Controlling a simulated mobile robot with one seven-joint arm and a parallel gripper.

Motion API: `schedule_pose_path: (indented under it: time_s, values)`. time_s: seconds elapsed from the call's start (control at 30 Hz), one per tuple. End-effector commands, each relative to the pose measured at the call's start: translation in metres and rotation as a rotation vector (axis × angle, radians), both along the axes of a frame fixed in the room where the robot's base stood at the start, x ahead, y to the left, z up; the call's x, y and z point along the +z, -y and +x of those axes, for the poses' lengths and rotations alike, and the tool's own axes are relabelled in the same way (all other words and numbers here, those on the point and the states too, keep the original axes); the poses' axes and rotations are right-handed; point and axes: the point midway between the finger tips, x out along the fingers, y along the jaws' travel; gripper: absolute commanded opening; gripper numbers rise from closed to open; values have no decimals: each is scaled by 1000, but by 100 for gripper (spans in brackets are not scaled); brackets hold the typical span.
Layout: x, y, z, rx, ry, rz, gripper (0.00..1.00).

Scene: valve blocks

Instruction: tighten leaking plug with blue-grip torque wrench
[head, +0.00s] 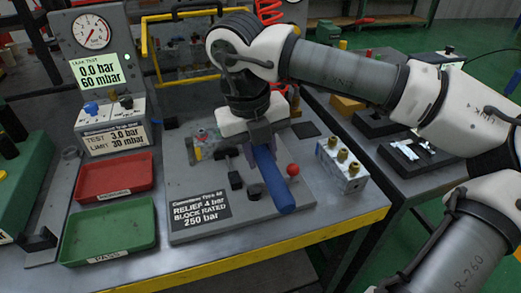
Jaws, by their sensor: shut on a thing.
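My gripper (262,143) is over the grey fixture plate and shut on the blue-grip torque wrench (272,182). The blue handle slants down to the front right from the jaws. The wrench's head is hidden by my gripper and wrist. A silver valve block (343,176) with several brass plugs (342,155) stands at the right of the plate, apart from the wrench. Part of another fitting (203,136) shows left of my gripper. I cannot tell which plug leaks. The test display (97,71) reads 0.0 bar and 60 mbar.
A red-knobbed lever (292,170) stands just right of the blue handle. Black clamp parts (234,178) stand to its left. A red tray (113,177) and a green tray (109,230) lie at left. A yellow guard frame (183,50) stands behind. The bench's front right is clear.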

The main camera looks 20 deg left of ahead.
Motion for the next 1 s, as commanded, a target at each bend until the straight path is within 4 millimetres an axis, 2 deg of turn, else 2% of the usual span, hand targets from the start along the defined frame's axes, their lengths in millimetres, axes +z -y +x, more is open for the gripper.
schedule_pose_path:
  time_s: [0.53, 1.0]
  values:
    - [-13, 0, 0, 0, 1, 0, 0]
    - [-14, -1, 0, -6, 2, 0, 0]
